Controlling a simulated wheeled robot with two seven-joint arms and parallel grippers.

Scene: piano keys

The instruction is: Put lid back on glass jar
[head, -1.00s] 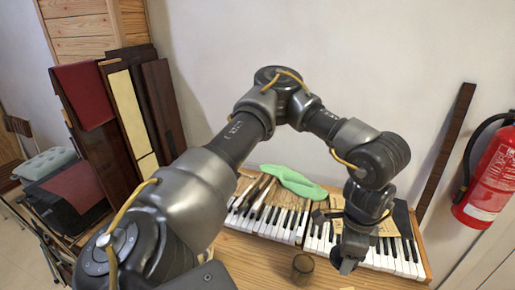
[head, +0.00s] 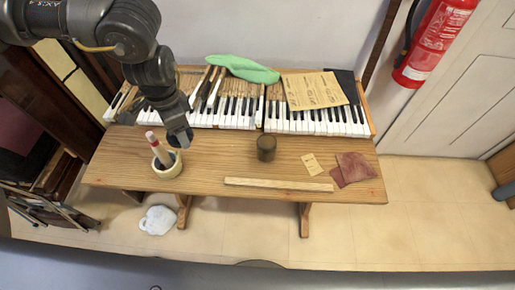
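A small dark brown jar (head: 266,148) stands upright on the wooden table, in front of the piano keys, right of my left gripper. I cannot make out whether its dark top is a lid, and I see no separate lid. My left gripper (head: 180,138) hangs from the arm at upper left, over the table's left part, near a cream pot (head: 167,166) with a red-and-white stick standing in it. The gripper seems empty, and its finger gap does not show clearly. My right gripper is out of view.
Piano keys (head: 318,124) line the table's back, with a green cloth (head: 241,68) and paper sheets (head: 313,90) on top. A wooden strip (head: 278,185), a small card (head: 312,164) and reddish sandpaper-like sheets (head: 355,167) lie in front. Bare table (head: 220,160) surrounds the jar.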

